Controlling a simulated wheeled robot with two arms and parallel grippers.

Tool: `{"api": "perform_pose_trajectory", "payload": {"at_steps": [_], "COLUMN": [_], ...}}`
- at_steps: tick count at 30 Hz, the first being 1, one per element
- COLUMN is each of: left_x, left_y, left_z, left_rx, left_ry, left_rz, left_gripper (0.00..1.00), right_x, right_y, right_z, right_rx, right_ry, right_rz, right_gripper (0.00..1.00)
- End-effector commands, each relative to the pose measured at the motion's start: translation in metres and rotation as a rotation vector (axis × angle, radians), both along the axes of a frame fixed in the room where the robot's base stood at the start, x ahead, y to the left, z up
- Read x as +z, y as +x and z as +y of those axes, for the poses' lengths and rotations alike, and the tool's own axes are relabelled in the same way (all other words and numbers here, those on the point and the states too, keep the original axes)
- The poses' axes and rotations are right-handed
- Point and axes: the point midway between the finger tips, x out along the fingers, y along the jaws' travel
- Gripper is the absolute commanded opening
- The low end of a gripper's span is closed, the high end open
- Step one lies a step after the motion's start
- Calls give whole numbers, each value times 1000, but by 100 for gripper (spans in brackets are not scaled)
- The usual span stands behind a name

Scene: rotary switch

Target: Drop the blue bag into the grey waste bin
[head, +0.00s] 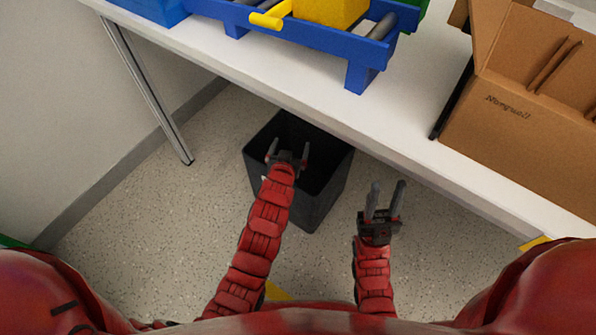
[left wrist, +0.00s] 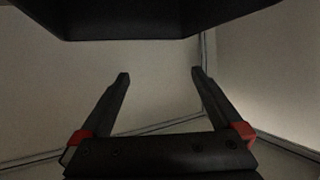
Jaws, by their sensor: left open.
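The grey waste bin (head: 327,190) is dark and open-topped, standing on the floor by the table's front edge. My left gripper (head: 288,148) is over the bin's opening, with its fingers apart and nothing between them. In the left wrist view the same open, empty fingers (left wrist: 160,78) show against pale walls. A dark shape fills the top of that view, and I cannot tell what it is. My right gripper (head: 387,186) is right of the bin, fingers apart and empty. I cannot make out a blue bag in either view; the bin's inside is dark and partly hidden by my left gripper.
A white table (head: 290,75) runs above the bin. It carries a blue rack (head: 360,75) with a yellow block (head: 330,10), a blue container (head: 150,10) and an open cardboard box (head: 510,120). A metal table leg (head: 150,95) stands left. The speckled floor (head: 180,220) left of the bin is clear.

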Motion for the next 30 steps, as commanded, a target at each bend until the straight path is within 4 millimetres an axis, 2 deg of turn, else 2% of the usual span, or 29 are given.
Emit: {"api": "perform_pose_trajectory", "payload": {"at_steps": [1,6,12,30], "left_x": [7,19,28,29], "left_y": [-13,-45,-67,-71], "left_z": [2,8,11,13], "left_rx": [-1,0,-1,1], "left_ry": [0,2,0,1], "left_rz": [3,5,2,1], "left_gripper": [100,100,100,100], "right_x": [6,13,18,18], "right_y": [1,2,2,2], "right_z": [0,0,0,0], "right_rx": [0,1,1,1], "right_ry": [5,15,15,14], "right_rz": [4,12,12,13], "right_gripper": [40,40,40,40]}}
